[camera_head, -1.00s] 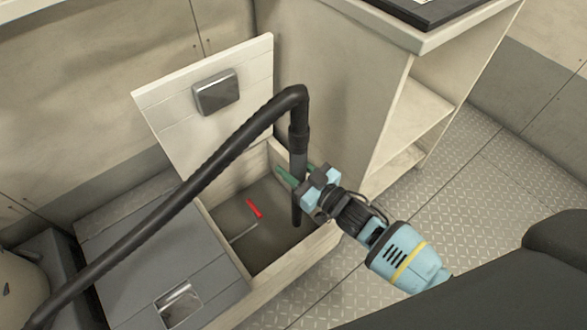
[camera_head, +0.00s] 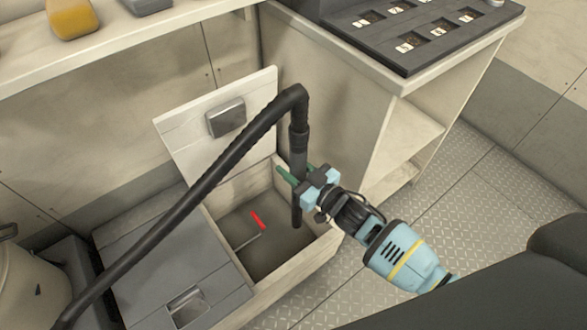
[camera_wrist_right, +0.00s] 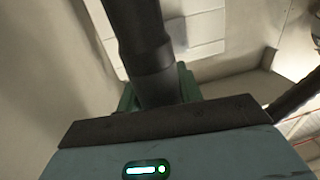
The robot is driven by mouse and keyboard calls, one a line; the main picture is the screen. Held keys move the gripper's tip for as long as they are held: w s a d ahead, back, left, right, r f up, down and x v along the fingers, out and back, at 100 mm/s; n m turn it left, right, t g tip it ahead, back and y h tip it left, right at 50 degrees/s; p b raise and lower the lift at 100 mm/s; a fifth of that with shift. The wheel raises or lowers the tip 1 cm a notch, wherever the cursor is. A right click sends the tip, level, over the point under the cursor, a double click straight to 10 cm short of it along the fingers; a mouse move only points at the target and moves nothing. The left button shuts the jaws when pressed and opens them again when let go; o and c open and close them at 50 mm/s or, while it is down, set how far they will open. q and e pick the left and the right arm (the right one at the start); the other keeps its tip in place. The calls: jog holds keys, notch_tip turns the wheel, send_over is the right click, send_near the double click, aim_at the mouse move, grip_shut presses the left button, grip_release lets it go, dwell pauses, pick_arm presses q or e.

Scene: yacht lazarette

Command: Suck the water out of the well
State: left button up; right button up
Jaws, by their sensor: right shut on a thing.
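The well (camera_head: 255,282) is an open box in the floor locker, its pale hinged lid (camera_head: 187,136) raised against the wall. A black vacuum hose (camera_head: 190,200) arches from the lower left to a straight dark wand. My right gripper (camera_head: 296,177) is shut on this wand (camera_head: 298,160), which points down into the well. The wand also shows between the green fingers in the right wrist view (camera_wrist_right: 155,75). Whether its tip touches the floor cannot be told. A red-handled screwdriver (camera_head: 257,219) lies on the well's grey floor. Water is not clearly distinguishable. My left gripper is out of view.
A grey closed lid (camera_head: 165,255) lies left of the well. A pale round canister (camera_head: 25,285) stands at the lower left. A cabinet (camera_head: 330,105) with open shelves and a dark socketed tray (camera_head: 425,30) stands right. A shelf (camera_head: 130,48) holds a yellow object (camera_head: 74,18).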

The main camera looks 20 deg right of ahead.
notch_tip(320, 180, up, 4)
jog(key=p, duration=0.3)
jog(key=shift+r, duration=0.1)
jog(key=shift+r+p, duration=0.3)
jog(key=shift+p, duration=0.2)
jog(key=shift+r, duration=0.2)
